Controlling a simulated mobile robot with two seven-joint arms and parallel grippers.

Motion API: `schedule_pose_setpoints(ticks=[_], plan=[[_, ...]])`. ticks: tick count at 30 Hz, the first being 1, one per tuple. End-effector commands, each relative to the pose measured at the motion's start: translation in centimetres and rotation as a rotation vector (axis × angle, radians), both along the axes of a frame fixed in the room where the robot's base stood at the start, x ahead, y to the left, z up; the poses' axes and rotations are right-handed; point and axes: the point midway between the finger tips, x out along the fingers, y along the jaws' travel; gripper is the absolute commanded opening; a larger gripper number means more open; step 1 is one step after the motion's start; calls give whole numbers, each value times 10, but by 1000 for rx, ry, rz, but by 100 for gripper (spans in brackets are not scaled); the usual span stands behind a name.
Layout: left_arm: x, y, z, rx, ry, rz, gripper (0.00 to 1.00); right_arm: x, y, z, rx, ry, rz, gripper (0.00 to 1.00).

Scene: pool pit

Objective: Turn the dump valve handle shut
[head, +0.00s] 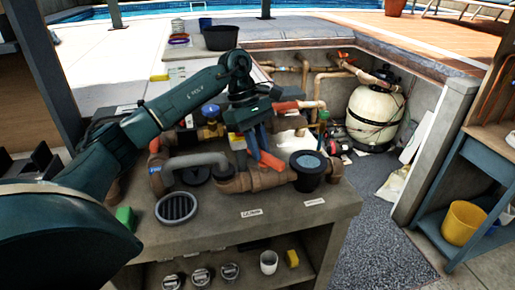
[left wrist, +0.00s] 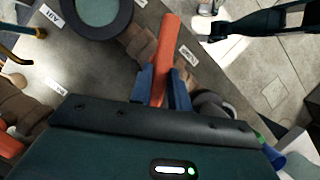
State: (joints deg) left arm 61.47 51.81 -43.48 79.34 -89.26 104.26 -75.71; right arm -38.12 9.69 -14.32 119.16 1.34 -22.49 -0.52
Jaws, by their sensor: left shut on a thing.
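The valve handle is an orange-red lever (left wrist: 168,50) on the brown pipework of the bench; in the head view its paddle (head: 269,160) slants down and right from my left gripper. My left gripper (head: 257,145) reaches down from above. In the left wrist view its blue fingers (left wrist: 162,88) are shut on the lever, one on each side, and the lever's end sticks out beyond them. The valve body under the lever is partly hidden. A dark arm part, probably of my right arm, shows at the top right of the left wrist view; its gripper is unclear.
A dark round strainer pot (head: 308,172) stands right of the lever, on the pipe run. A grey curved pipe (head: 195,160) and a round grate (head: 177,207) lie left. Other valves with red handles stand behind.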

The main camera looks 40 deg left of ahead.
Motion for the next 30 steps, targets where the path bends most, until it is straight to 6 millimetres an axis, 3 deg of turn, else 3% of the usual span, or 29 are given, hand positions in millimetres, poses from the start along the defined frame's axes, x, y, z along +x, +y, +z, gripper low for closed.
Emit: schedule_pose_setpoints(ticks=[15,30], plan=[[9,-4,1,-1,-3,-422,0,2,3,0,6,-21,12,36],[11,-5,1,2,-5,-564,0,-1,4,-2,5,-18,20,36]])
